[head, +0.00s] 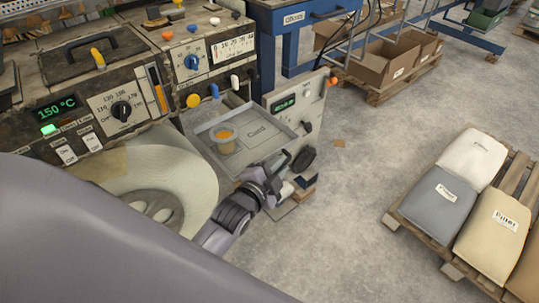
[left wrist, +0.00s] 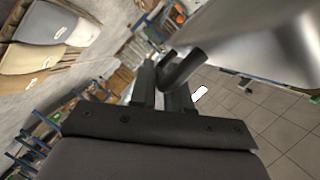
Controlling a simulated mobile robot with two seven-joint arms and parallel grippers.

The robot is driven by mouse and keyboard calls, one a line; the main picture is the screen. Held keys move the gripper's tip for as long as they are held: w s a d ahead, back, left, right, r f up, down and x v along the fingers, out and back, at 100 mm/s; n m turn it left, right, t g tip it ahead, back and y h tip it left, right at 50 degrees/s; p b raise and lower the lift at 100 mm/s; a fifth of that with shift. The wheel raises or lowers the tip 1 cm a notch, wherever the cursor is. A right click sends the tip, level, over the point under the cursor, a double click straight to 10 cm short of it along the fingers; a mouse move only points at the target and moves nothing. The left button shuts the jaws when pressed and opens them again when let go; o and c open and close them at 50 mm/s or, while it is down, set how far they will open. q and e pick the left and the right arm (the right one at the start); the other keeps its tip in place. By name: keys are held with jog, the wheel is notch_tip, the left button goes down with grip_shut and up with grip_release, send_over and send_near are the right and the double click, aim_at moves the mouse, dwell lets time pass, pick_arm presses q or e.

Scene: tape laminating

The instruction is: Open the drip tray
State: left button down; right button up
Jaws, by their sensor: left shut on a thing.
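The drip tray (head: 268,142) is a shallow grey metal tray, low between the machine's panels in the head view. A cup with orange contents (head: 224,137) and a card-like sheet sit in it. My left gripper (head: 284,161) is at the tray's near right edge. In the left wrist view the gripper (left wrist: 165,88) is shut on a short dark bar (left wrist: 185,68), which looks like the tray's handle. A large smooth grey surface lies beside the bar, and I cannot tell what it is. My right gripper is not in view.
A pale tape roll (head: 190,175) is left of the tray, below a control panel (head: 100,110) showing 150 °C. A smaller panel (head: 297,105) with a black knob stands right of the tray. A pallet of sacks (head: 465,190) is far right.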

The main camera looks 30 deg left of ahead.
pick_arm(q)
jog(key=shift+s+d, duration=0.1)
jog(key=shift+d, duration=0.1)
jog(key=c, duration=1.2)
grip_release()
jog(key=shift+o, duration=0.2)
jog(key=shift+s, duration=0.1)
jog(key=v, duration=0.7)
jog(key=shift+f, duration=0.1)
jog(key=s+f+n+g+h+p, duration=0.1)
jog(key=s+f+n+g, duration=0.4)
jog(key=s+f+n, duration=0.4)
jog(key=s+f, duration=0.2)
jog(key=s, duration=0.2)
jog(key=shift+d+n, duration=0.3)
jog(key=shift+d, duration=0.1)
